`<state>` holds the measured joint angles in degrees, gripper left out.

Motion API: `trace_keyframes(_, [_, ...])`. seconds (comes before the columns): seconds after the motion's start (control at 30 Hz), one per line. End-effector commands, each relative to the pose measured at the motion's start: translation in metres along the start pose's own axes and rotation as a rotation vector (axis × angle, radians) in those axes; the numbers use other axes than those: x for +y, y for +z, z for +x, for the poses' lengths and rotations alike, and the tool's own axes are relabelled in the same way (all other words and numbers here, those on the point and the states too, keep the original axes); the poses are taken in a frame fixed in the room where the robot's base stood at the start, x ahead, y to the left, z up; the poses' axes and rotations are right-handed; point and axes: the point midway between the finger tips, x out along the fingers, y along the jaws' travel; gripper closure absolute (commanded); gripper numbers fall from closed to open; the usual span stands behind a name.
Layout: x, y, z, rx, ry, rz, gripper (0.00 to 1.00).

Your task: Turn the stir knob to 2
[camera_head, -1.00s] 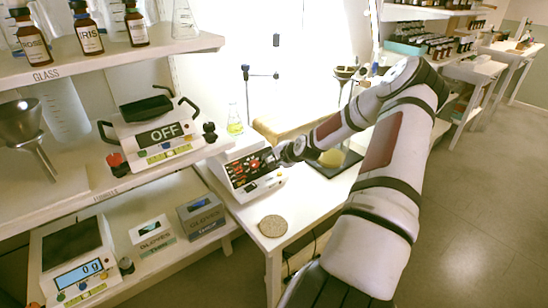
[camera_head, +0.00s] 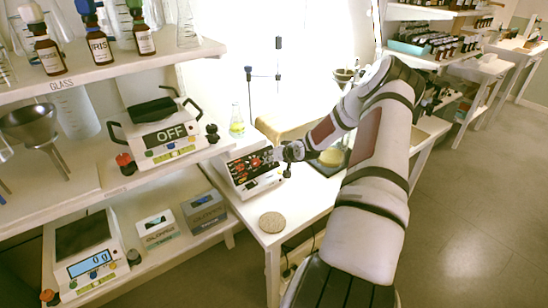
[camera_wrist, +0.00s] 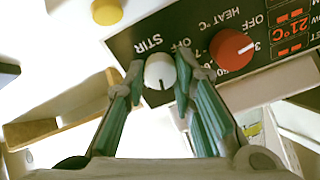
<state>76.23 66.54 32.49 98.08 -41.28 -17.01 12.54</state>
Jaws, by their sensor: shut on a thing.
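The stirring hotplate (camera_head: 262,188) stands at the left of the white bench in the head view. Its black panel (camera_wrist: 190,22) fills the top of the wrist view, with lettering turned over. The white stir knob (camera_wrist: 158,68) sits beside the word STIR, and its dark pointer line points down in the picture. OFF is printed up and right of it. My gripper (camera_wrist: 160,74) is shut on the stir knob, one finger on each side. In the head view my gripper (camera_head: 284,158) is at the panel's right end and hides the knob.
The red heat knob (camera_wrist: 232,50) is close to the right finger. A yellow round part (camera_wrist: 107,11) shows at upper left. A flask (camera_head: 237,126) stands behind the hotplate, a cork disc (camera_head: 272,222) in front.

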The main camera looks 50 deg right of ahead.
Motion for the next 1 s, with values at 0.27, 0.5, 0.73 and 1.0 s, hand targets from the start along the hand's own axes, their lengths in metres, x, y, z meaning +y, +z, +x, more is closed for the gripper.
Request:
trace_keyframes(0.27, [-0.0005, -0.0007, -0.0005, 0.0, -0.004, -0.259, 1.0])
trace_keyframes(0.5, [-0.0004, -0.0007, -0.0004, 0.0, -0.007, -0.441, 1.0])
trace_keyframes(0.73, [-0.0007, -0.0009, 0.0, 0.001, -0.009, -0.555, 1.0])
trace_keyframes(1.0, [-0.0006, -0.0005, 0.0002, 0.001, -0.011, -0.611, 1.0])
